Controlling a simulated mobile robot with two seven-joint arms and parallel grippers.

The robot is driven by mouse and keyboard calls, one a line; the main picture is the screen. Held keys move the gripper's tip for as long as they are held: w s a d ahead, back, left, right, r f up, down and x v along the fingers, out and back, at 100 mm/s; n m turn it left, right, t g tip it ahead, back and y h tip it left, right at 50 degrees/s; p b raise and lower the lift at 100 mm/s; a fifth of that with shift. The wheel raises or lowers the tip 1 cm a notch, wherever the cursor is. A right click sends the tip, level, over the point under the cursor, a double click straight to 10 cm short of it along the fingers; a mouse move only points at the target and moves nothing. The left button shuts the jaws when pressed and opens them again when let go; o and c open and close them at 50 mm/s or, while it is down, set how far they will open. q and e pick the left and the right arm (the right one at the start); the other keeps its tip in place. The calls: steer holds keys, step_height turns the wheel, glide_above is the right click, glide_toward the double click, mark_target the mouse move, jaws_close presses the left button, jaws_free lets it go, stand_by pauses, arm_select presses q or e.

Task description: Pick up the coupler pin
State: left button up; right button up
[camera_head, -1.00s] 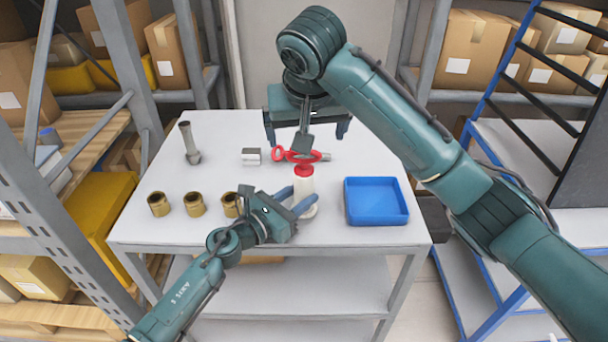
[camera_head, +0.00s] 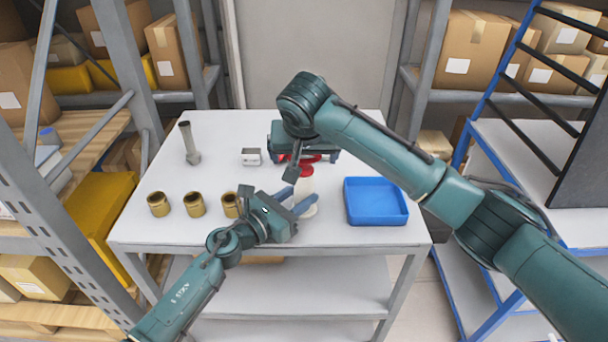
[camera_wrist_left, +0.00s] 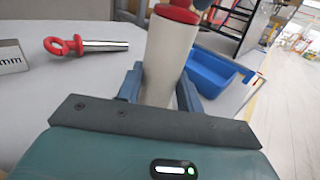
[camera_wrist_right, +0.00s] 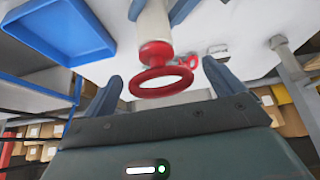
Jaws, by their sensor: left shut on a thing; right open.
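The coupler pin, a silver shaft with a red ring handle, lies on the table in the left wrist view (camera_wrist_left: 77,46). In the head view my right arm mostly hides it. My left gripper (camera_head: 297,199) is shut on a white cylinder (camera_wrist_left: 167,62), which stands upright with a red flange and a red ring (camera_wrist_right: 163,82) on top. My right gripper (camera_wrist_right: 162,74) is open, its fingers pointing toward that red ring, with one on each side and neither seen touching it. The pin's red part shows small behind the ring in the right wrist view.
An empty blue tray (camera_head: 376,219) stands on the right of the white table (camera_head: 225,130). Several brass rings (camera_head: 194,204) line the front left. A silver block (camera_head: 251,157) lies near the middle; a grey upright post (camera_head: 189,143) stands at the back left.

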steer(key=shift+w+f, duration=0.3)
steer(key=shift+f, duration=0.25)
steer(key=shift+c, duration=0.5)
steer(key=c, duration=1.2)
